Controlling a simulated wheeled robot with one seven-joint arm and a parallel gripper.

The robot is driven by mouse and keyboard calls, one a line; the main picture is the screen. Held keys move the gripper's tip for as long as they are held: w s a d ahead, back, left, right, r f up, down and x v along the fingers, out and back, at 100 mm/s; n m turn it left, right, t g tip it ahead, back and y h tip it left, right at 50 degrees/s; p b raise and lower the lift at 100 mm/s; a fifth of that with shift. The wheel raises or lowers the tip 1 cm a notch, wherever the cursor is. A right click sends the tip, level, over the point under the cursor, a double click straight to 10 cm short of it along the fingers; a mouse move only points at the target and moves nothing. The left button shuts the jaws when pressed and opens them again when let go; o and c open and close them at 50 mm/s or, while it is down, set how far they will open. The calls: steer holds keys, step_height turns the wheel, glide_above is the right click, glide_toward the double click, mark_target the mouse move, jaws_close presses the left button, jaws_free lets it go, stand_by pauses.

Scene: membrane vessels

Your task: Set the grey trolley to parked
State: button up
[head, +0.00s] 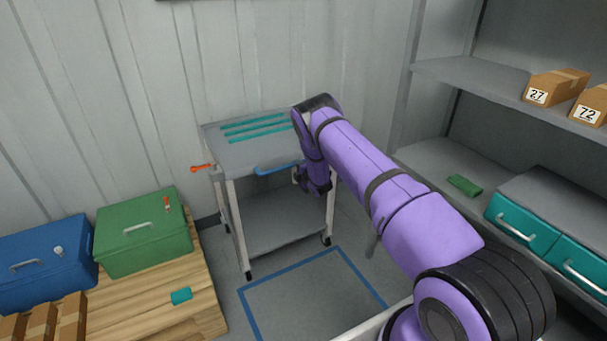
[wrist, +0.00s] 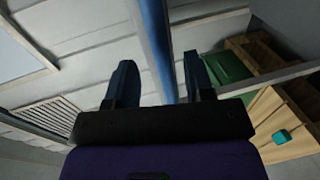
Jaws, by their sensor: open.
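The grey trolley (head: 247,150) stands by the back wall, with teal stripes on its top and a lower shelf. Its blue handle (head: 277,168) runs along the front edge, and an orange lever (head: 202,168) sticks out on its left side. My gripper (head: 299,178) is at the right end of the handle, pointing at the trolley front. In the wrist view the blue handle (wrist: 154,45) passes between the two spread fingers of my gripper (wrist: 161,78). The fingers look apart from it. My arm hides the trolley's right front corner.
A blue floor outline (head: 312,297) lies empty in front of the trolley. A wooden pallet (head: 150,310) with blue (head: 45,262) and green (head: 143,234) boxes stands left. Shelving (head: 440,165) with cartons and teal drawers (head: 522,222) stands right.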

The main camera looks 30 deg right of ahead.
steer(key=shift+s+d+r, duration=0.1)
steer(key=shift+s+r, duration=0.1)
steer(key=shift+s, duration=0.65)
steer(key=shift+s+a+r, duration=0.1)
steer(key=shift+s+r, duration=0.05)
steer(key=shift+s, duration=0.75)
steer(key=shift+s+d+r, duration=0.1)
steer(key=shift+s+r, duration=0.1)
steer(key=shift+s, duration=0.65)
